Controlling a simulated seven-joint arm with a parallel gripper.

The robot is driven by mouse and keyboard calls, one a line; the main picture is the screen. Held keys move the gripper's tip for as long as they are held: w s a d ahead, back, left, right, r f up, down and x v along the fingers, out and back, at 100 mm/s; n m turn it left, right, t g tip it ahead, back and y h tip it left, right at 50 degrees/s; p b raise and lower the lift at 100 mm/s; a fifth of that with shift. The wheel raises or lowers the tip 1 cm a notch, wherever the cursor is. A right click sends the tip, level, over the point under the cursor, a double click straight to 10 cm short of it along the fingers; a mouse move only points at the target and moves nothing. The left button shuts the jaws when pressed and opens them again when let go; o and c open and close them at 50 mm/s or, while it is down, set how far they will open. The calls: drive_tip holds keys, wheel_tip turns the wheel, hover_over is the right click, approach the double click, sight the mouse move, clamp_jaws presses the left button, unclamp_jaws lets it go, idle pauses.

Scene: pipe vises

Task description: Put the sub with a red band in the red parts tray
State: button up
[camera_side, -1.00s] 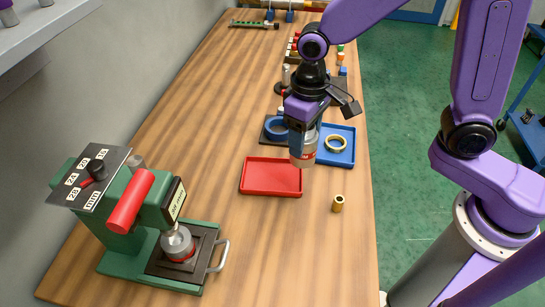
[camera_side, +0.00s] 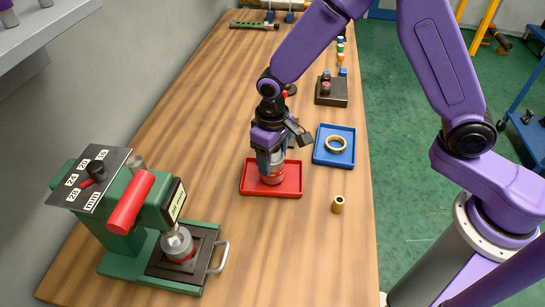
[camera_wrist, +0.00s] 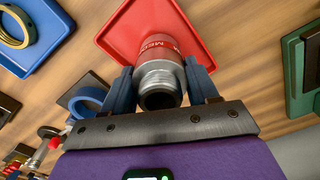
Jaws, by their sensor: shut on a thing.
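The sub with a red band (camera_side: 272,177) is a grey metal cylinder, upright, over the red parts tray (camera_side: 292,192). Its lower end appears within the tray's rim; I cannot tell whether it touches the tray floor. My gripper (camera_side: 268,158) is shut on the sub's upper part from above. In the wrist view the sub (camera_wrist: 158,62) sits between the two blue fingers of my gripper (camera_wrist: 160,85), its threaded open end toward the camera and its red band farther off. The red tray (camera_wrist: 118,32) lies behind it.
A blue tray (camera_side: 318,158) with a tan ring (camera_side: 336,144) stands to the right. A brass fitting (camera_side: 338,204) stands on the bench at front right. A green press (camera_side: 150,225) with a red handle stands at front left. Bare bench lies between press and red tray.

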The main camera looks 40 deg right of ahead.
drive_tip(key=shift+f, duration=0.25)
drive_tip(key=shift+f, duration=0.1)
drive_tip(key=o, duration=1.2)
drive_tip(key=shift+f, duration=0.1)
drive_tip(key=shift+c, duration=0.2)
wheel_tip(320, 180, up, 12)
drive_tip(key=shift+r, duration=0.2)
drive_tip(key=s+d+r+n, duration=0.1)
drive_tip(key=s+d+n, duration=0.3)
drive_tip(key=s+d, duration=0.4)
drive_tip(key=s+d+r+n, duration=0.1)
drive_tip(key=s+d+n, duration=0.3)
drive_tip(key=s+d, duration=0.5)
drive_tip(key=s, duration=0.8)
drive_tip(key=shift+n, duration=0.3)
